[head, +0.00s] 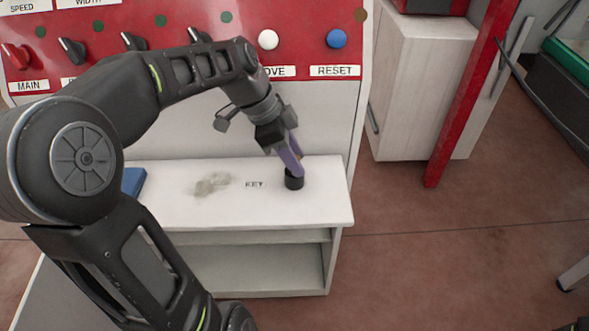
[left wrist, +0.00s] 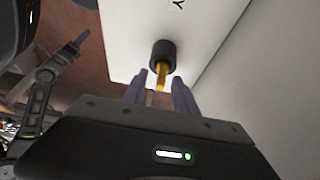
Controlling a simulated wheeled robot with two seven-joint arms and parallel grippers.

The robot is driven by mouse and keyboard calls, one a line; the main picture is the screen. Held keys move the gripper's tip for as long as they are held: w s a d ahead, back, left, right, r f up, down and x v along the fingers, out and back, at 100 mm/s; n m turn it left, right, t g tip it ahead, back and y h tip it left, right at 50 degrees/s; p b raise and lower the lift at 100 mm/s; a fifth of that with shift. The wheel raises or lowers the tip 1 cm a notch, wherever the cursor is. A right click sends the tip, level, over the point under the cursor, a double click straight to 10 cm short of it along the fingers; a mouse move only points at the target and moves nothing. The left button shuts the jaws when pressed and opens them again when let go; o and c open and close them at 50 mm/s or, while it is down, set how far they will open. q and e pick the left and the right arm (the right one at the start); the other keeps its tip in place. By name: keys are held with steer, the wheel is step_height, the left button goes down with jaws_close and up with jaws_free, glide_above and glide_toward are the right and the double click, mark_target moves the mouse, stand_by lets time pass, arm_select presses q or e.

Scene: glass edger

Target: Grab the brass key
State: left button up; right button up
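The brass key (left wrist: 161,76) stands in a round black holder (head: 294,182) on the white shelf, right of the "KEY" label (head: 255,184). The holder also shows in the left wrist view (left wrist: 162,54). My left gripper (head: 290,160) points down over the holder, and its purple fingers hide most of the key in the head view. In the left wrist view my left gripper (left wrist: 160,82) has its fingers apart on either side of the key, with gaps visible. My right gripper (left wrist: 76,42) shows small and far off in the left wrist view; its opening is unclear.
The white shelf (head: 225,208) has a grey smudge (head: 208,184) and a blue object (head: 133,181) at left. Behind it rises a red and white panel with knobs and a blue RESET button (head: 337,39). A red post (head: 461,110) and a white cabinet (head: 422,90) stand right.

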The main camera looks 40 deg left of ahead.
arm_select(q)
jaws_close()
stand_by(0.3)
steer(key=shift+r, duration=0.1)
stand_by(0.4)
step_height(320, 180, up, 10)
steer(key=shift+f+b, duration=0.1)
steer(key=shift+b, duration=0.45)
